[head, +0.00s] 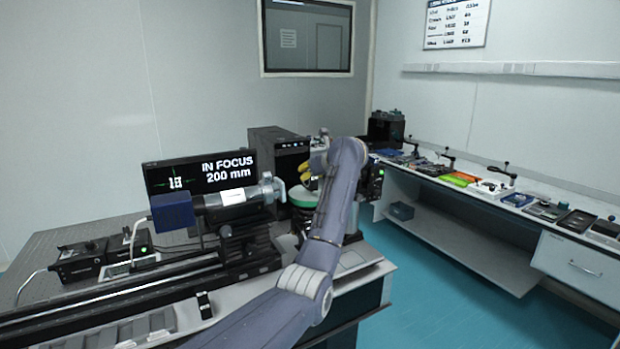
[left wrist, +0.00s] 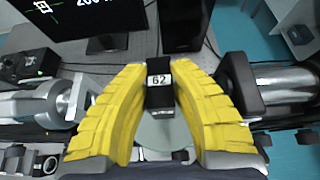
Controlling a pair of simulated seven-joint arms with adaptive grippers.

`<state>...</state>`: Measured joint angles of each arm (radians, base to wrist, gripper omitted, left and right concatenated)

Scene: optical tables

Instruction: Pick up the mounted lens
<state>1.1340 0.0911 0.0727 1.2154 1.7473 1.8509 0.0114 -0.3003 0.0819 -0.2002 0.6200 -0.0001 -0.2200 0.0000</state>
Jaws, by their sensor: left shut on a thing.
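The mounted lens shows in the left wrist view as a black post (left wrist: 159,88) with a white label reading 62, above a pale, see-through round lens (left wrist: 163,130). The yellow fingers of my left gripper (left wrist: 160,80) are shut on the black post, one on each side. In the head view my left gripper (head: 308,172) is beside the optical rail, near the black computer tower. The lens is hard to make out there, and my arm covers part of the area. My right gripper is not in view.
A monitor (head: 205,175) reads IN FOCUS 200 mm. A black tower (head: 275,150) stands behind. A side bench (head: 450,185) with many small items runs along the right wall.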

